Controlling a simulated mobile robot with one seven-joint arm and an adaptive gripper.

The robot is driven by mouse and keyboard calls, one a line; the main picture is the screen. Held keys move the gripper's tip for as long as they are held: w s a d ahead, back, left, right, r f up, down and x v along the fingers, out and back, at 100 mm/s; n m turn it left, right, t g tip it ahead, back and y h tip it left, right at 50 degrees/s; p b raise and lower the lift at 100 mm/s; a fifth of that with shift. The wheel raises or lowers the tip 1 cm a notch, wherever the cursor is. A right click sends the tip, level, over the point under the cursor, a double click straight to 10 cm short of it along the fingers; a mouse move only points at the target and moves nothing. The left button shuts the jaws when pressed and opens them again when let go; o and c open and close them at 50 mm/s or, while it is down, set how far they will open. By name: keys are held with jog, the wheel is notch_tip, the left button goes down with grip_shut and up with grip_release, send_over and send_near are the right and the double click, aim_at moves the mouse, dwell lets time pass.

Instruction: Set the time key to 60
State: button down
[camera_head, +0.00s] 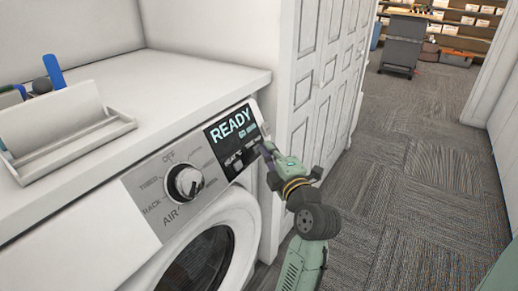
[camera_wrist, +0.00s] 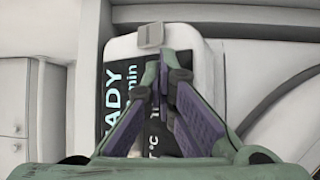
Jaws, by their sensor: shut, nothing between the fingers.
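The dryer's dark display (camera_head: 233,132) reads READY in large cyan letters, with a smaller line ending in "min" whose number is too small to read surely. HEAT °C and TIME labels show along its lower part. My gripper (camera_head: 266,150) is shut and empty, its tips in front of the display's lower right end and hiding part of it. In the wrist view, my closed fingertips (camera_wrist: 162,72) cover the middle of the display (camera_wrist: 118,85). A small grey key (camera_wrist: 150,35) shows beyond the tips. Which key is the time key, and whether the tips touch it, I cannot tell.
A round dial (camera_head: 185,183) with OFF and AIR marks sits left of the display, above the round door (camera_head: 203,262). A white tray (camera_head: 72,140) stands on the white top. A panelled cabinet (camera_head: 318,80) rises beyond the dryer. Carpeted floor (camera_head: 415,200) lies open at right.

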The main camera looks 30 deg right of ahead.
jog(key=shift+s+d+r, duration=0.25)
jog(key=shift+s+r, duration=0.1)
jog(key=shift+s, duration=0.3)
jog(key=shift+s+d+r+b, duration=0.1)
jog(key=shift+s+d+r, duration=0.25)
jog(key=shift+s, duration=0.35)
jog(key=shift+s+d+r+b, duration=0.2)
jog(key=shift+s+r, duration=0.2)
jog(key=shift+s, duration=0.25)
jog(key=shift+s+d+r+b, duration=0.1)
jog(key=shift+s+d+r, duration=0.25)
jog(key=shift+s, duration=0.35)
jog(key=shift+s, duration=0.1)
